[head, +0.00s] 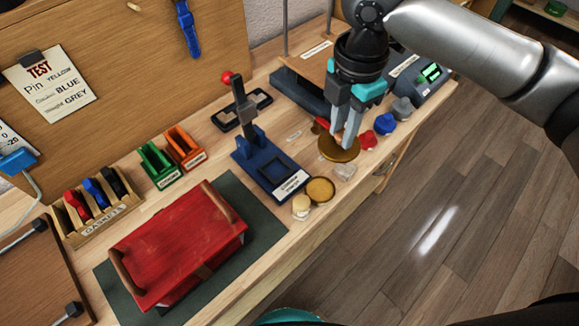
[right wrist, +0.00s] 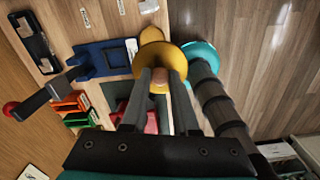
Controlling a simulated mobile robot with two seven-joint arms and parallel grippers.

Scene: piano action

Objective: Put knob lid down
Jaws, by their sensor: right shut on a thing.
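The knob lid (head: 340,154) is a round brass-coloured disc near the table's front edge in the head view. Whether the lid touches the table is hard to tell. A round gold-rimmed dish (head: 320,190) sits to the lower left, apart from the lid. My left gripper is not in view.
A small cream container (head: 301,205) and a clear piece (head: 345,172) are near the dish. Red (head: 367,140), blue (head: 385,123) and grey (head: 402,108) pieces stand right of the lid. A blue press (head: 270,165) and a red box (head: 178,245) stand left.

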